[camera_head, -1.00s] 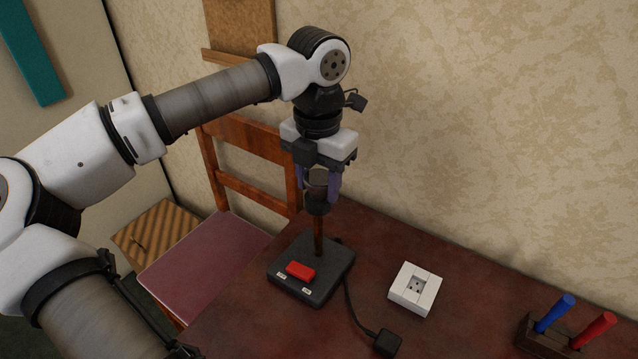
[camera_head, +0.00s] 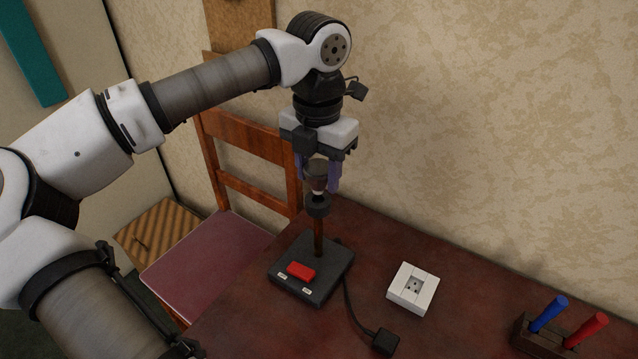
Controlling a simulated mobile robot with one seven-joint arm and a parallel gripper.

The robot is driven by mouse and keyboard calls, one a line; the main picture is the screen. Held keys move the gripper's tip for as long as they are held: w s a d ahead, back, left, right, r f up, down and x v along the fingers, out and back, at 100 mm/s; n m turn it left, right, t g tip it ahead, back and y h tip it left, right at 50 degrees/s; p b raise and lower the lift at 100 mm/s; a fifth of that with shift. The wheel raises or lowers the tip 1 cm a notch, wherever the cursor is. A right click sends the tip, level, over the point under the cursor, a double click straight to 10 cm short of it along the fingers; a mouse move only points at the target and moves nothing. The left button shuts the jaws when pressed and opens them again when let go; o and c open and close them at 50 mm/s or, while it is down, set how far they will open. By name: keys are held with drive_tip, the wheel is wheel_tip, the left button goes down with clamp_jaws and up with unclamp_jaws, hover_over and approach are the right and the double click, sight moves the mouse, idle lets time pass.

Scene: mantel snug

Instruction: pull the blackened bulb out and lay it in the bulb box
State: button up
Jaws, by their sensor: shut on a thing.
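My gripper (camera_head: 318,178) is shut on the blackened bulb (camera_head: 316,175), a dark brownish glass bulb between its two purple fingers. The bulb is upright, with its pale base just at the mouth of the black socket (camera_head: 318,206). I cannot tell whether the base still touches the socket. The socket tops a brown post on a dark square lamp base (camera_head: 328,276) with a red switch (camera_head: 301,270). I cannot make out a bulb box for certain in this view.
A white wall-type socket block (camera_head: 412,288) sits on the dark red table (camera_head: 375,250), with a black plug (camera_head: 385,341) on a cord near it. A wooden holder with blue and red sticks (camera_head: 555,335) stands at the right. A wooden chair (camera_head: 250,135) is behind.

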sight(317, 167)
drive_tip(key=shift+r+p, duration=0.85)
drive_tip(key=shift+r, duration=0.75)
